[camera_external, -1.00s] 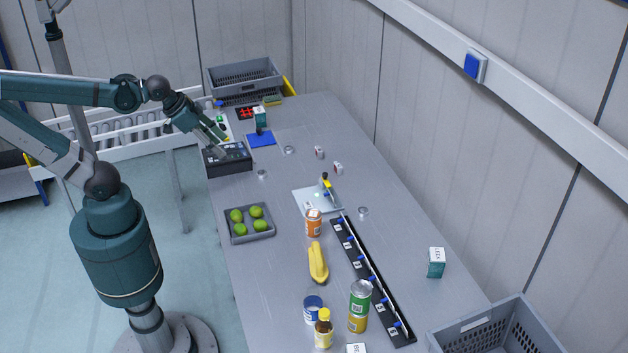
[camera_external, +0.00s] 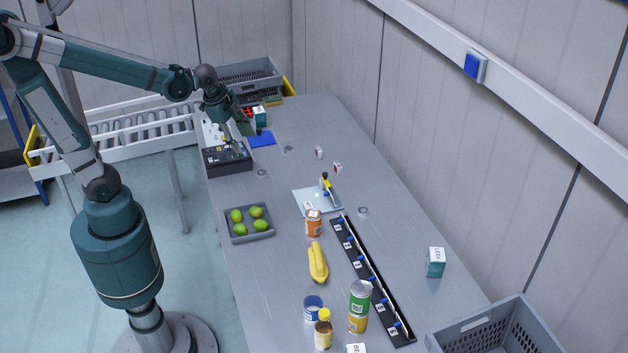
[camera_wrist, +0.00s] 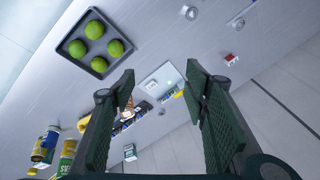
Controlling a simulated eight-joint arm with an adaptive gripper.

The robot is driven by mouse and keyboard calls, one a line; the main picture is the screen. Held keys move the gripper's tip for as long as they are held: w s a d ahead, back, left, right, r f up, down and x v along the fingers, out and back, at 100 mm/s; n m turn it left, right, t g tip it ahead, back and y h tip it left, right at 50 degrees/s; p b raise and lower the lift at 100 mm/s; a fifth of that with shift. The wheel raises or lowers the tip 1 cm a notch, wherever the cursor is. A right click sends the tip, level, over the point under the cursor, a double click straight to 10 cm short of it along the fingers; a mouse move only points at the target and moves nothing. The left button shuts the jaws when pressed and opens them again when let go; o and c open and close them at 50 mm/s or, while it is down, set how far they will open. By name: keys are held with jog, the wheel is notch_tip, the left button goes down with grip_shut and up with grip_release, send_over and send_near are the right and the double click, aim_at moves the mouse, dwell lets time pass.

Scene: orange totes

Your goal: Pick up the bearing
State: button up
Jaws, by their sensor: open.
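Three small round silver metal parts, which look like bearings, lie apart on the grey table: one bearing (camera_external: 262,173) near the black box, one bearing (camera_external: 288,150) by the blue mat, and one bearing (camera_external: 363,211) beside the black strip. In the wrist view, two of them show at the top, one bearing (camera_wrist: 190,12) and another (camera_wrist: 238,22). My gripper (camera_external: 246,130) is above the far end of the table, near the blue mat. In the wrist view, my gripper (camera_wrist: 160,72) has its fingers wide apart with nothing between them.
A black box (camera_external: 228,160) and a blue mat (camera_external: 262,138) are close to my gripper. A tray of green fruit (camera_external: 249,236), a white plate with a small fixture (camera_external: 305,200), bananas (camera_external: 317,262), cans and a long black strip (camera_external: 380,300) stand nearer. Grey crates stand at both ends.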

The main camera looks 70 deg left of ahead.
jog(key=w+a+f+m+g, duration=0.2)
jog(key=w+a+f+m, duration=0.45)
jog(key=a+f, duration=0.25)
jog(key=m+g+b, duration=0.1)
jog(key=m+g, duration=0.1)
jog(key=m, duration=0.2)
send_over(262, 173)
notch_tip(262, 173, down, 10)
jog(key=shift+a+f+h, duration=0.15)
jog(key=shift+f+h, duration=0.15)
jog(key=shift+f, duration=0.1)
jog(key=shift+f, duration=0.15)
jog(key=shift+f, duration=1.15)
jog(key=shift+f+b, duration=0.35)
jog(key=shift+f, duration=2.25)
jog(key=shift+c, duration=0.7)
jog(key=c, duration=0.8)
